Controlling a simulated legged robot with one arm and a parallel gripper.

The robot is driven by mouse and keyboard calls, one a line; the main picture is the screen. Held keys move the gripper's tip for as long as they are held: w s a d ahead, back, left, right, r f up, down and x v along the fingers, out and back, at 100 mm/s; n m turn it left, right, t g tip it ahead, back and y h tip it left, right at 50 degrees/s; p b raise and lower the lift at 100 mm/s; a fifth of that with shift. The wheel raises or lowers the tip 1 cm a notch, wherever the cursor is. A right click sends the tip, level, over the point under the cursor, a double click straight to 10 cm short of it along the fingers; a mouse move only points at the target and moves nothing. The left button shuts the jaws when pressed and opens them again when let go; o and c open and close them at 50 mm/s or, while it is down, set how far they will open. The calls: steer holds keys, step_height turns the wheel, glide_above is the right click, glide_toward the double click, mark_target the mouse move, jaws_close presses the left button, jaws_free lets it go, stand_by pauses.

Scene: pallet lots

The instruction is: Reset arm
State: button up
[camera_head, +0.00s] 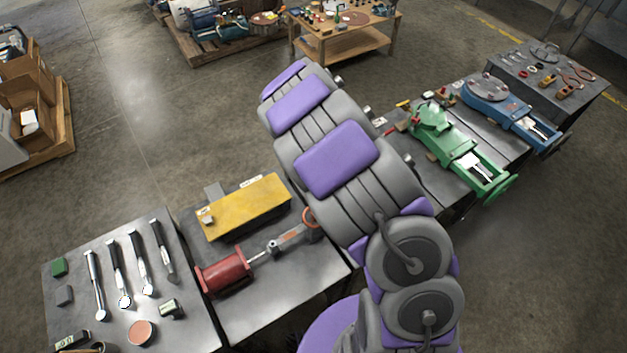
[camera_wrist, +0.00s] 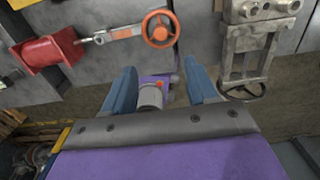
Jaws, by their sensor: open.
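My arm (camera_head: 338,160), grey with purple pads, rises from the lower right of the head view and reaches up and left over the tables. Its gripper end is not seen there. In the wrist view my gripper (camera_wrist: 160,76) shows two blue fingers spread apart, with nothing held between them. A purple and grey part behind the gap looks like my own body. A red cylinder (camera_wrist: 46,54) with a rod and an orange ring handle (camera_wrist: 160,28) lies beyond the fingers at the upper left. A grey metal clamp-like fixture (camera_wrist: 248,45) is at the upper right.
The near table holds the red cylinder (camera_head: 224,272) and a yellow block (camera_head: 243,207). Several wrenches (camera_head: 118,272) lie to the left. Green (camera_head: 460,150) and blue (camera_head: 508,108) vises stand on the right. Open concrete floor (camera_head: 130,130) lies at the left.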

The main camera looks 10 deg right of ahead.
stand_by(0.3)
steer(key=s+d+r+n, duration=0.2)
steer(key=s+r+n, duration=1.2)
steer(key=r, duration=0.3)
steer(key=s+a+r+n+g, duration=0.1)
steer(key=s+r+n, duration=0.1)
steer(key=s+n, duration=0.7)
steer(key=s+r+n, duration=0.3)
steer(key=s+n, duration=0.6)
steer(key=s, duration=0.3)
steer(key=shift+a+r+g, duration=0.25)
steer(key=shift+a+g, duration=0.1)
steer(key=shift+g, duration=0.05)
